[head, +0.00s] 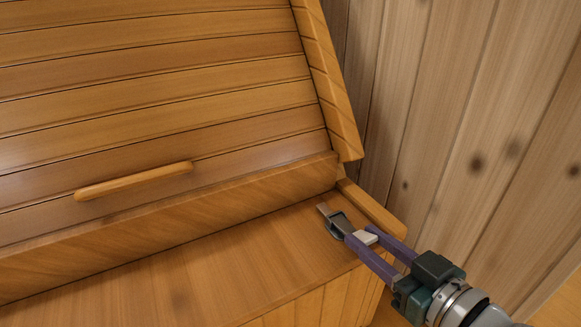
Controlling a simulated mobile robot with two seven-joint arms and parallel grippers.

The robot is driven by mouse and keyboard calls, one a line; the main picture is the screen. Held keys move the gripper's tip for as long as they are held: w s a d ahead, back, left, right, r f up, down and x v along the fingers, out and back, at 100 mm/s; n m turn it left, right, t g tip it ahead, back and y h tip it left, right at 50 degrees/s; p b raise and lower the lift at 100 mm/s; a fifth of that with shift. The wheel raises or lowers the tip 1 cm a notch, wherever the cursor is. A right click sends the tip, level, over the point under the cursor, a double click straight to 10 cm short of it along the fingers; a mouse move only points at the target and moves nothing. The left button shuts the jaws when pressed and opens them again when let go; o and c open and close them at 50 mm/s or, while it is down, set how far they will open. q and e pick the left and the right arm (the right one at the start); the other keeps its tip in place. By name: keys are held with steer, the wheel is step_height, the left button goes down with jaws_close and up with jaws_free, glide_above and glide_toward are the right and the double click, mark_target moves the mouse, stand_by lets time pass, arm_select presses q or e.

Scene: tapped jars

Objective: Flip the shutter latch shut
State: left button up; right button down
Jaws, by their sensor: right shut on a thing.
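The shutter (160,110) is a sloped face of wooden slats with a long wooden handle (134,181), and its bottom rail (180,224) sits along the back of the wooden ledge. The latch (336,220) is a small grey metal piece on the ledge, near its right end and just in front of the shutter's rail. My right gripper (363,240) has purple fingers and comes in from the lower right. It is shut on the latch's light grey tab, which shows between the fingertips. My left gripper is not in view.
The wooden ledge (180,280) is bare to the left of the latch. A raised wooden side strip (372,207) runs close beside the latch on the right. A plank wall (470,120) stands behind and to the right.

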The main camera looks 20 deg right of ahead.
steer(key=shift+s+f, duration=0.15)
steer(key=shift+f, duration=0.25)
steer(key=c, duration=0.7)
jaws_free()
steer(key=shift+r, duration=0.1)
steer(key=shift+o, duration=0.7)
steer(key=shift+r, duration=0.1)
steer(key=shift+s+r+p, duration=0.2)
steer(key=shift+s+p, duration=0.1)
steer(key=s+r+p, duration=0.1)
steer(key=s+p, duration=0.2)
steer(key=s, duration=0.6)
steer(key=shift+d+r+p, duration=0.2)
steer(key=shift+d+p, duration=0.15)
steer(key=shift+d, duration=0.05)
